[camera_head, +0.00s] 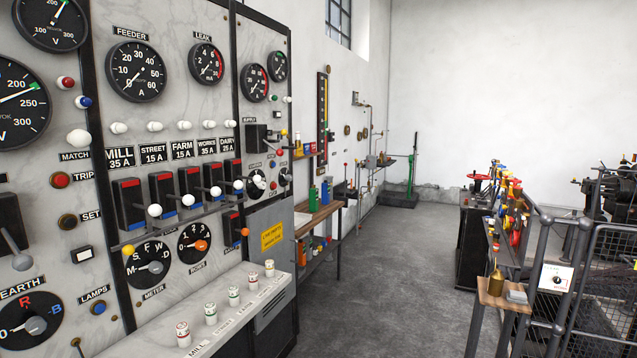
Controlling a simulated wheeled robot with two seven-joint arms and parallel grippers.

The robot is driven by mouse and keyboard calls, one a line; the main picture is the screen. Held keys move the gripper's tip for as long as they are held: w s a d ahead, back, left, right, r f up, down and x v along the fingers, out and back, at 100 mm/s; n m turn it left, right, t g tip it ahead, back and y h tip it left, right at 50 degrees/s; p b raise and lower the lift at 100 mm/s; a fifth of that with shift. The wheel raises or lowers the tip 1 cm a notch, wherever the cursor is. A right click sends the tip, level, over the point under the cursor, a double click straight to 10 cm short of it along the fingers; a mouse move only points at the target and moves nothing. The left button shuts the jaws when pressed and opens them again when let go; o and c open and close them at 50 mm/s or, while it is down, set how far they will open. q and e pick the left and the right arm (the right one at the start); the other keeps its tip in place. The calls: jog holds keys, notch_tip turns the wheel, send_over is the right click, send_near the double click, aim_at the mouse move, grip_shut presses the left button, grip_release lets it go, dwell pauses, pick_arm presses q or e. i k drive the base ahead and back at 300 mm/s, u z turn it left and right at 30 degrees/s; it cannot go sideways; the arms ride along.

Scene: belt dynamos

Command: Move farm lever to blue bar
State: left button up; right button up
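The FARM 15 A label (182,149) is third in a row of feeder labels on the marble switchboard. Below it is a black switch box (189,184) with a red bar (190,171) at its top. The farm lever appears to be the one with the white ball knob (216,191), sticking out toward the right. A blue bar shows low on the neighbouring mill box (137,225); the farm box's own blue bar is mostly hidden behind levers. Whether the lever meets either bar cannot be told. Neither of my grippers is in view.
Close neighbours are the street knob (187,200) on the left and the works knob (238,184) on the right. A ledge with several white plugs (234,296) juts out below. The grey floor (390,260) to the right is open, up to a railing (545,230).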

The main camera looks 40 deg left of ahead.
aim_at(215, 192)
jog(key=z, duration=0.05)
jog(key=i, duration=1.7)
jog(key=u, duration=1.25)
jog(key=i, duration=1.1)
jog(key=u, duration=1)
